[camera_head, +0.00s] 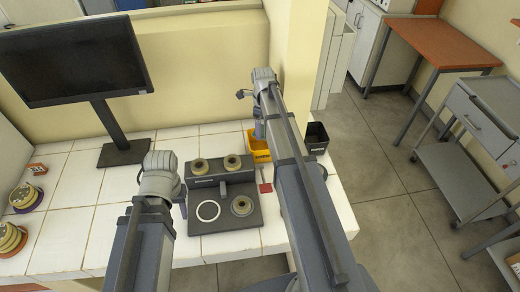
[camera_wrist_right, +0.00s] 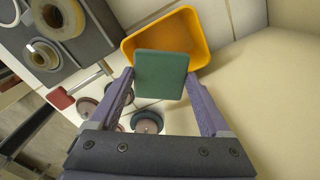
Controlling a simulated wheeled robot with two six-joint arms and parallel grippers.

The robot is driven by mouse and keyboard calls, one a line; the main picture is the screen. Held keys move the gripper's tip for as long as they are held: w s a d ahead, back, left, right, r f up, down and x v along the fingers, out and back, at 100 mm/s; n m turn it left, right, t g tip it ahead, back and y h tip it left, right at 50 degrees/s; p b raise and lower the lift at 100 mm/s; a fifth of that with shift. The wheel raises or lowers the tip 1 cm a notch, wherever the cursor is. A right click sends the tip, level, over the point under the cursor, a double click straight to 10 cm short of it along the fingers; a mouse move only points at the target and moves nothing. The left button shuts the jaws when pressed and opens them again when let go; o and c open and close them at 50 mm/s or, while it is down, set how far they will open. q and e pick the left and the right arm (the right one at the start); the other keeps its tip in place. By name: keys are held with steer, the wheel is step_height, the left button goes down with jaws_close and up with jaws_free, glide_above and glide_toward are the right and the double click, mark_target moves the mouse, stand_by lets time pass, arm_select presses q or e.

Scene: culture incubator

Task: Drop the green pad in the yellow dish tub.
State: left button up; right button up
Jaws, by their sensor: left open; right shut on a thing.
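The green pad (camera_wrist_right: 160,75) is a flat square held between the fingers of my right gripper (camera_wrist_right: 160,80) in the right wrist view. The yellow dish tub (camera_wrist_right: 196,38) is open-topped and lies just beyond the pad, whose far part overlaps the tub's opening in this view. I cannot tell the pad's height above it. In the head view the tub (camera_head: 257,152) stands near the wall, partly hidden by my right arm and right gripper (camera_head: 258,128); the pad is not clear there. My left gripper (camera_head: 182,204) is open beside the dark fixture, partly hidden by its wrist.
A dark fixture (camera_head: 228,222) with several rings stands mid-bench. A black bin (camera_head: 316,137) sits right of the tub, and a red-ended tool (camera_head: 265,187) lies in front. A monitor (camera_head: 75,62) stands at left. Round discs (camera_wrist_right: 146,122) show below the pad.

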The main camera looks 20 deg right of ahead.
step_height(320, 180, down, 4)
steer(key=b, duration=0.3)
steer(key=shift+f, duration=0.15)
steer(key=o, duration=1)
step_height(320, 180, up, 8)
steer(key=p, duration=0.7)
steer(key=shift+p, duration=0.3)
